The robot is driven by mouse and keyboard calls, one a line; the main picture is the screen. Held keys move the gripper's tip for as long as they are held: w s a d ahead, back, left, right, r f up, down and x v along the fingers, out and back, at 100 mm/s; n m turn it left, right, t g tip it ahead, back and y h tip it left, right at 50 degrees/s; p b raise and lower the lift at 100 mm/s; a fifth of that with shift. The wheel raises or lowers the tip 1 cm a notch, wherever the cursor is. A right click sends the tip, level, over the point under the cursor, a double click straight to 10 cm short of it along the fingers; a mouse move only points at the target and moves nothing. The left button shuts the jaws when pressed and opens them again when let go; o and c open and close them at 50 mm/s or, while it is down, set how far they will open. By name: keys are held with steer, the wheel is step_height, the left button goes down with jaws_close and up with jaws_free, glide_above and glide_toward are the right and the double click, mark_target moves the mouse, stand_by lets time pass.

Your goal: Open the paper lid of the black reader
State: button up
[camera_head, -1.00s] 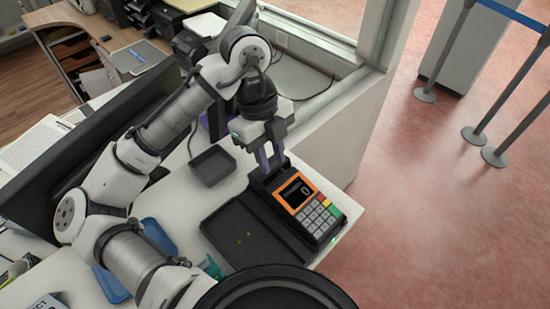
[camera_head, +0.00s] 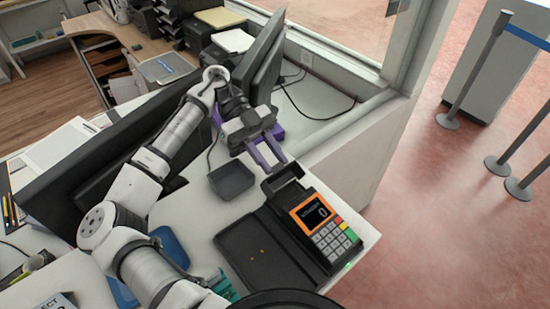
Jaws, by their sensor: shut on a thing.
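The black reader (camera_head: 322,238) stands on the white counter, with an orange-framed screen and a keypad. Its paper lid (camera_head: 284,174) is at the far end and looks tilted up from the body, with a dark gap at its near side. My gripper (camera_head: 274,166) is just behind the lid, its two purple fingers pointing down toward the lid's far edge. The fingers are shut on the lid; the exact contact is small and hard to make out.
A monitor (camera_head: 95,175) stands at the left. The counter's right edge is close to the reader.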

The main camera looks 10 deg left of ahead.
steer(key=shift+w+a+f+g+h+b, duration=0.3)
steer(key=shift+w+a+f+g+h, duration=0.2)
steer(key=shift+g+h, duration=0.4)
steer(key=shift+f, duration=0.1)
steer(key=o, duration=1)
steer(key=shift+s+d, duration=0.1)
